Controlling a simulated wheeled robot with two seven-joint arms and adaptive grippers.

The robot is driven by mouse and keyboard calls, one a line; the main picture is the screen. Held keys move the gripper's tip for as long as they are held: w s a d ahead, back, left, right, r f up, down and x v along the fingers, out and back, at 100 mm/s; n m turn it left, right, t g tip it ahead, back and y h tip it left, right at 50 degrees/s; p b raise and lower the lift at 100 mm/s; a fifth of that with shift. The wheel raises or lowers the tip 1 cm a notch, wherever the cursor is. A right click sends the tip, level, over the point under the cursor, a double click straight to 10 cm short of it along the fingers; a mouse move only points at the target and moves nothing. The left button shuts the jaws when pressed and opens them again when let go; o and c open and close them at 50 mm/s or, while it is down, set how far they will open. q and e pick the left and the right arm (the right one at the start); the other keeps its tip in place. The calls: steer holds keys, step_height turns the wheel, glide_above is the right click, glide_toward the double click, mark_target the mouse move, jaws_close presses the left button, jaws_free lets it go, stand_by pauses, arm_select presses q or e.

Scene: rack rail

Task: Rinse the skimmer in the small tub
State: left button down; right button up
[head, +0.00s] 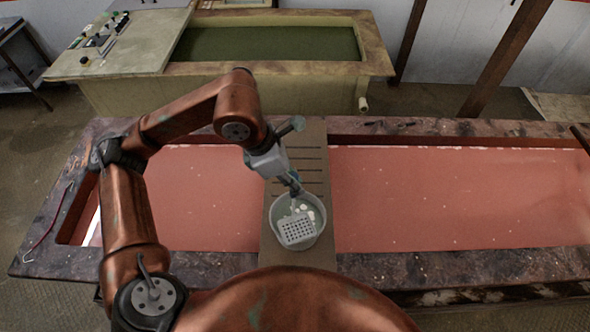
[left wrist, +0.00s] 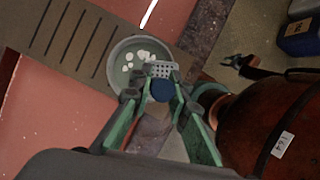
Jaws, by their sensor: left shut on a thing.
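The small tub (head: 322,216) is a round grey pail on a slotted board. In the left wrist view the plate (left wrist: 160,69) is just beyond the fingertips, by the tub's rim. My left gripper (head: 293,187) points down above the tub. It is shut on the skimmer, at a dark blue part between the fingers (left wrist: 163,91).
The board (head: 269,245) bridges a long vat of reddish liquid (head: 440,200) with a stained stone rim (head: 440,262). A second vat with dark green liquid (head: 270,43) stands behind. A small dark claw-like shape (left wrist: 233,61) beside the vat is too small to identify.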

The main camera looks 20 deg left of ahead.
arm_select(q)
steer(key=s+d+b, duration=0.3)
steer(key=s, duration=0.7)
steer(key=s+d+b, duration=0.3)
steer(key=s+b, duration=0.1)
steer(key=s, duration=0.6)
steer(key=shift+s+b, duration=0.3)
steer(key=shift+s, duration=0.05)
steer(key=shift+r, duration=0.1)
